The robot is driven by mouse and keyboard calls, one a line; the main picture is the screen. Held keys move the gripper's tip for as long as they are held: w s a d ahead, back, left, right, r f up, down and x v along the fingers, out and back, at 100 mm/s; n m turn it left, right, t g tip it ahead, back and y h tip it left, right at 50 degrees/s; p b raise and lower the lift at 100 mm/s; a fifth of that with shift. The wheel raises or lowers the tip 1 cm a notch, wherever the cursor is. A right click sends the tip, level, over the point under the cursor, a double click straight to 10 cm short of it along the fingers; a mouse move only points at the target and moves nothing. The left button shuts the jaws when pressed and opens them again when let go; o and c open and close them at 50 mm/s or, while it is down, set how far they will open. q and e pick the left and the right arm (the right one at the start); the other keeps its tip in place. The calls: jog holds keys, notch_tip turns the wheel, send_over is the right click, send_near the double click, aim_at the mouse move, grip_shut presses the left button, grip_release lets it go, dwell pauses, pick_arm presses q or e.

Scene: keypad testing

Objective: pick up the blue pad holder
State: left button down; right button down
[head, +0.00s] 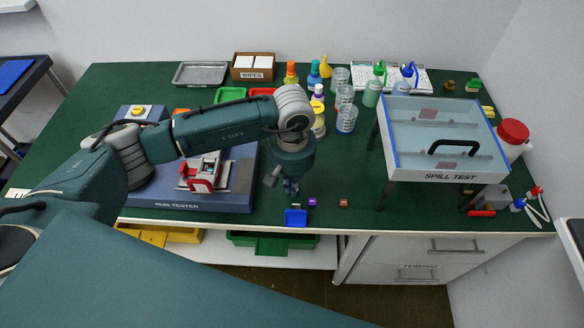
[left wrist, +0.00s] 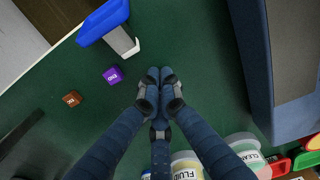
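The blue pad holder (head: 296,217) sits near the front edge of the green bench. In the left wrist view it is a blue piece (left wrist: 104,20) at the top left, with a pale grey part (left wrist: 122,40) beside it. My left gripper (head: 291,190) points down above the bench, just behind the pad holder in the head view. In the left wrist view its fingertips (left wrist: 160,76) are together with nothing visible between them, apart from the pad holder. My right gripper is not in view.
A purple cube (head: 312,202) and a brown cube (head: 343,203) lie right of the pad holder. The rub tester (head: 160,200) stands left, the spill test stand (head: 450,177) right. Bottles and beakers (head: 347,119) stand behind. Green bench is bare around the cubes.

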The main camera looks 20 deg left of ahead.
aim_at(292, 200)
pick_arm(q)
jog(key=shift+s+d+r, duration=0.1)
jog(key=shift+s+d, duration=0.05)
jog(key=shift+s, duration=0.35)
jog(key=shift+s+d+r, duration=0.1)
jog(key=shift+s, duration=0.35)
jog(key=shift+f, duration=0.15)
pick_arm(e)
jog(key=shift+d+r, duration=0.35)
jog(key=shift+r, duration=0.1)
pick_arm(q)
jog(key=shift+s+d+f, duration=0.1)
jog(key=shift+s, duration=0.15)
jog(key=shift+s+d+b, duration=0.15)
jog(key=shift+s+b, duration=0.25)
jog(key=shift+b, duration=0.2)
jog(key=shift+s, duration=0.15)
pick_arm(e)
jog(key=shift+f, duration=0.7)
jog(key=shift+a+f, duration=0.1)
